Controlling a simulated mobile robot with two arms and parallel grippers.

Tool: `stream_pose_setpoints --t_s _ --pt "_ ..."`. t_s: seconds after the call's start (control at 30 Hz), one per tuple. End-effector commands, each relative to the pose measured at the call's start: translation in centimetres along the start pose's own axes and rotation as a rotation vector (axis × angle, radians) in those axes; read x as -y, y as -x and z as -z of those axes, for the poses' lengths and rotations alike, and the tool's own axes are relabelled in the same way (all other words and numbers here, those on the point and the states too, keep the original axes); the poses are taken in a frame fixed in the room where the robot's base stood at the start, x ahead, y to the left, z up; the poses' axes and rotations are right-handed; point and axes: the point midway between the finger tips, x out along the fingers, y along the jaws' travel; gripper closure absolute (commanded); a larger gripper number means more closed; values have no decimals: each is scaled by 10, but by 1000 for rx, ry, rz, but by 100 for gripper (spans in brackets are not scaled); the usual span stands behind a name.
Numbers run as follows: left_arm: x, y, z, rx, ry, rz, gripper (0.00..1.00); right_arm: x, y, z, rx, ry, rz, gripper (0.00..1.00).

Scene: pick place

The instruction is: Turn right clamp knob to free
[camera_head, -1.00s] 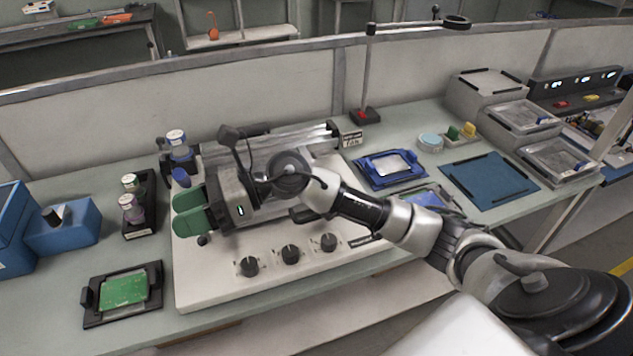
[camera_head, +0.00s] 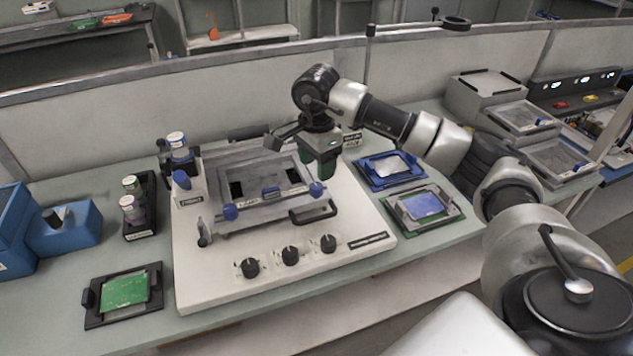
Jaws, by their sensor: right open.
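The white machine (camera_head: 290,285) stands on the table with a grey metal frame (camera_head: 262,207) on top. A blue clamp knob (camera_head: 316,188) sits at the frame's right front corner. Another blue knob (camera_head: 230,212) sits at its left front corner, and a blue piece (camera_head: 270,192) lies between them. My right gripper (camera_head: 317,178) is open, with green fingers pointing down at the frame's right side, just behind and beside the right knob. Whether a finger touches the knob cannot be told. My left gripper is not in view.
Three black dials (camera_head: 290,255) line the machine's front, with a black handle (camera_head: 313,213) behind. A green board in a black holder (camera_head: 123,292) lies at left front. A blue tray (camera_head: 390,170) and a blue-screened board (camera_head: 424,205) lie to the right.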

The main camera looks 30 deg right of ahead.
Motion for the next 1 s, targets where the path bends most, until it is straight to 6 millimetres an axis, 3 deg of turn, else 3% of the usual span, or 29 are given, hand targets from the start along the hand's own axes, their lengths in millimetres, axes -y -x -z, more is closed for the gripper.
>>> stream_pose_setpoints --t_s 0.1,0.3,0.73,1.0 --pt "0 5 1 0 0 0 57 -1 -23 0 1 0 -5 44" --pt "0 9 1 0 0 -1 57 0 -52 -1 3 1 -2 44" --pt "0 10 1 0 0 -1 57 0 -62 -1 2 1 1 44" --pt "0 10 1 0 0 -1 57 0 -62 -1 3 1 0 85"
